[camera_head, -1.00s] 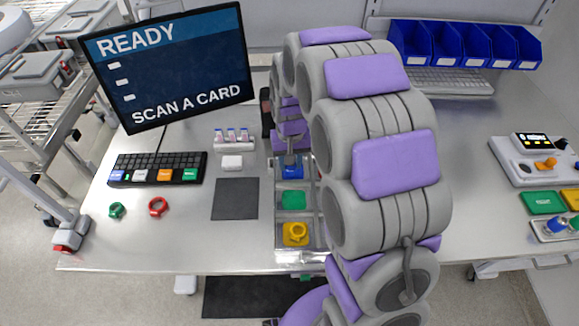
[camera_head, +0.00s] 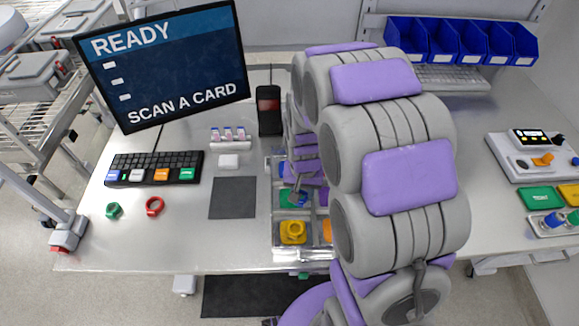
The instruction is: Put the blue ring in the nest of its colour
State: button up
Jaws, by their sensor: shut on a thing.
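My gripper (camera_head: 299,190) is over the tray, largely covered by my arm. It is shut on the blue ring (camera_head: 298,199), of which only a small dark blue part shows, above the green nest. The tray (camera_head: 276,246) is clear and metallic, with coloured nests. The blue nest (camera_head: 283,168) is at the back left, partly hidden. The green nest (camera_head: 286,196) is in front of it. A yellow ring (camera_head: 292,230) sits in the yellow nest at the front left. The right column is mostly hidden, with an orange patch (camera_head: 328,231) showing.
A green ring (camera_head: 114,210) and a red ring (camera_head: 155,206) lie on the table to the left. A dark mat (camera_head: 232,197), a white block (camera_head: 229,161) and a vial rack (camera_head: 230,140) are left of the tray. A black device (camera_head: 269,110) stands behind it.

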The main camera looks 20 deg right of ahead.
jog(key=w, duration=0.5)
jog(key=w+f+b, duration=0.1)
jog(key=w, duration=0.3)
jog(key=w+d+b, duration=0.1)
jog(key=w, duration=0.4)
jog(key=shift+w+f, duration=0.25)
jog(key=shift+w, duration=0.1)
notch_tip(320, 180, down, 4)
jog(key=shift+r+b, duration=0.2)
jog(key=shift+b, duration=0.55)
jog(key=shift+r, duration=0.1)
jog(key=o, duration=1.1)
